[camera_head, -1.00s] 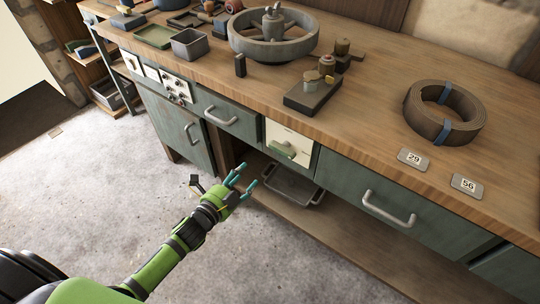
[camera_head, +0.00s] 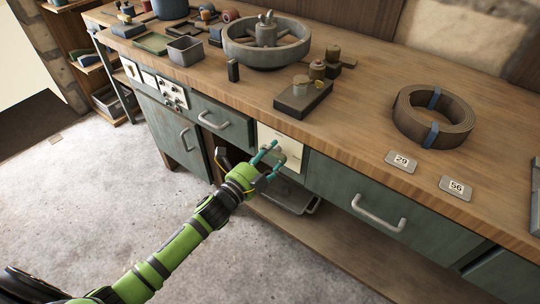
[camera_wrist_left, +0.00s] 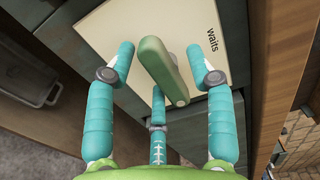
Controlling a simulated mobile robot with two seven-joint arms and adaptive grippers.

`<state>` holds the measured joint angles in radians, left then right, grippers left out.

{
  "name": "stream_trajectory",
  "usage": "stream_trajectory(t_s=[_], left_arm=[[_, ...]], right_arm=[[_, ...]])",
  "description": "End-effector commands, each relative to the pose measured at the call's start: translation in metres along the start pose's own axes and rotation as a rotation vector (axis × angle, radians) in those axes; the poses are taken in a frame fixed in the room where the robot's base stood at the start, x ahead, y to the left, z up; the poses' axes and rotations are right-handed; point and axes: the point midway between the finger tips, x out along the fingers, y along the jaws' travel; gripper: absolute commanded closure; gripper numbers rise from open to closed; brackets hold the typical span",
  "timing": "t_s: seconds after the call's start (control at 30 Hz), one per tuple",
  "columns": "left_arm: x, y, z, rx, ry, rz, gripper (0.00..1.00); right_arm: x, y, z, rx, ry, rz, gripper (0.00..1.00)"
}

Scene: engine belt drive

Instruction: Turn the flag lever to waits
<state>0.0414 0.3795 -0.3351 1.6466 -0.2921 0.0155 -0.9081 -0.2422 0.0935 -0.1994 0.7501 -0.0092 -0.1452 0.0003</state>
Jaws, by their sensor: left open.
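The green flag lever (camera_wrist_left: 160,68) sits on a cream panel (camera_wrist_left: 100,28) in the front of the bench. In the left wrist view it slants from upper left to lower right. The printed word "waits" (camera_wrist_left: 212,40) is to the right of its upper end. My left gripper (camera_head: 276,148) is open in front of the panel. In the left wrist view its teal fingers (camera_wrist_left: 160,50) stand on either side of the lever, with visible gaps, and a third finger is below. In the head view the gripper largely hides the lever. My right gripper is not in view.
Drawers with metal handles (camera_head: 379,213) flank the panel. A lower shelf holds a grey tray (camera_head: 300,203). On the bench top are a spoked wheel (camera_head: 235,45), a dark block (camera_head: 303,100), a coiled belt (camera_head: 405,112) and number plates 29 (camera_head: 401,162) and 56 (camera_head: 456,188).

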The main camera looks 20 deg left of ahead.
Motion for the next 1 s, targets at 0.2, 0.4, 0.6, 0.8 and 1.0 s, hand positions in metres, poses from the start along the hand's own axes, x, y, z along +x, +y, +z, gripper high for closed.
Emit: stream_trajectory(t_s=[0.2, 0.4, 0.6, 0.8, 1.0], left_arm=[[0.0, 0.0, 0.0, -0.001, 0.0, 0.0, 0.82], [0.0, 0.0, 0.0, -0.001, 0.0, 0.0, 1.0], [0.0, 0.0, 0.0, -0.018, 0.0, 0.0, 1.0], [0.0, -0.001, -0.001, -0.096, -0.001, 0.001, 1.0], [0.0, -0.001, -0.002, -0.247, -0.001, 0.001, 1.0]], right_arm=[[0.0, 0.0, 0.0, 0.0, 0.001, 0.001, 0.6], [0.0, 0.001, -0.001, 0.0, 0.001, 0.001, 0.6], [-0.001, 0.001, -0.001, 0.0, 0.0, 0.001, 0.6], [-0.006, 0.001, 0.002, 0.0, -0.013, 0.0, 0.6], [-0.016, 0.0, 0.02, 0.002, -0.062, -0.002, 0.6]])
